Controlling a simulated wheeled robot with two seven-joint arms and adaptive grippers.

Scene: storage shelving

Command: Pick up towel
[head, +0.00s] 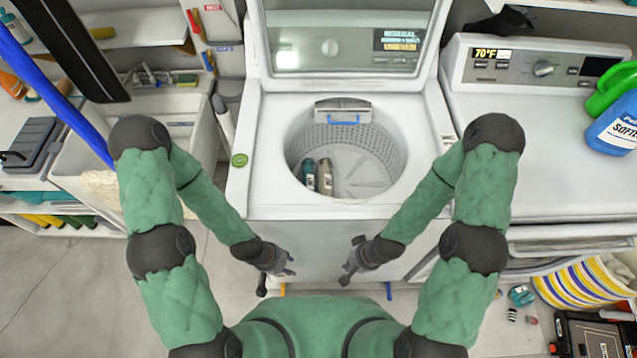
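No thing is clearly recognisable as a towel. A pale beige, cloth-like piece (103,187) hangs at the front edge of the sink on the left, partly hidden by my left arm. A cloth-like yellow, white and blue striped item (580,284) lies low at the right, below the dryer; I cannot tell whether it is a towel or a basket. My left gripper (284,270) and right gripper (350,270) hang in front of the washer, apart from both items. Neither visibly holds anything; their finger opening is too small to judge.
The top-load washer (243,130) stands open with two bottles (317,176) in its drum. A dryer (530,150) at right carries green and blue jugs (612,125). A blue pole (50,90) leans at left. A black case (590,335) and small items lie on the floor at right.

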